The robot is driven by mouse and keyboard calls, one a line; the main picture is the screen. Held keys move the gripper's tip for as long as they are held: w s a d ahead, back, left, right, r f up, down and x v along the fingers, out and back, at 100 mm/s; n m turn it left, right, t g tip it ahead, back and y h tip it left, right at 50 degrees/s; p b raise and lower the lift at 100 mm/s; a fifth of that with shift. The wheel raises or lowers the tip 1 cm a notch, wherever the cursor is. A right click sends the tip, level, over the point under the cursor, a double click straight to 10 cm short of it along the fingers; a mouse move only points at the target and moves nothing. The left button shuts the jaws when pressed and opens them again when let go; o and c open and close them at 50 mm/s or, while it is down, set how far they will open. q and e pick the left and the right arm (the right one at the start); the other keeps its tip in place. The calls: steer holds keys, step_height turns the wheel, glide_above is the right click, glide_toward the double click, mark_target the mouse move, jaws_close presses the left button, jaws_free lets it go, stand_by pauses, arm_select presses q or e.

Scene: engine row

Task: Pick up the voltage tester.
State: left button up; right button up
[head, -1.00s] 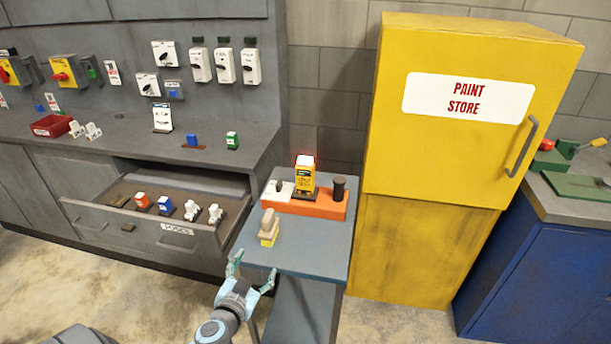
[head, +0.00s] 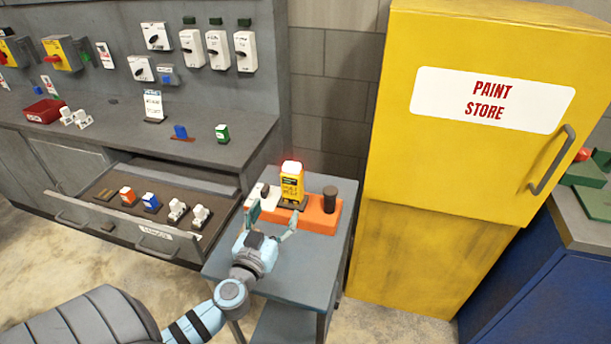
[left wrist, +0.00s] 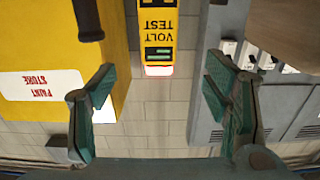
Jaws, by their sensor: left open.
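The voltage tester (head: 291,186) is a yellow block with a dark label and a glowing red-white top. It stands upright in the orange base (head: 318,218) on the small grey-blue table. It also shows upside down in the left wrist view (left wrist: 158,32), marked VOLT TEST, between the finger lines and beyond the tips. My left gripper (head: 272,217) is open and empty, just in front of the tester at the near side of the base. Its two green fingers (left wrist: 160,88) are wide apart in the left wrist view. My right gripper is in neither view.
A black cylinder (head: 330,199) stands on the base right of the tester. A tall yellow paint cabinet (head: 440,150) rises to the right. An open drawer (head: 125,222) with several small items juts out left of the table (head: 315,272).

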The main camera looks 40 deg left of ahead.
mark_target(290, 184)
arm_select(q)
steer(key=x, duration=0.2)
steer(key=p+x, duration=0.1)
steer(key=x, duration=0.1)
steer(key=r+x, duration=0.1)
steer(key=x, duration=0.1)
steer(key=shift+w+a, duration=0.15)
steer(key=shift+w, duration=0.1)
steer(key=x, duration=0.6)
steer(key=shift+w+f, duration=0.35)
steer(key=shift+w, duration=0.05)
steer(key=shift+s+r, duration=0.1)
steer(key=shift+s, duration=0.05)
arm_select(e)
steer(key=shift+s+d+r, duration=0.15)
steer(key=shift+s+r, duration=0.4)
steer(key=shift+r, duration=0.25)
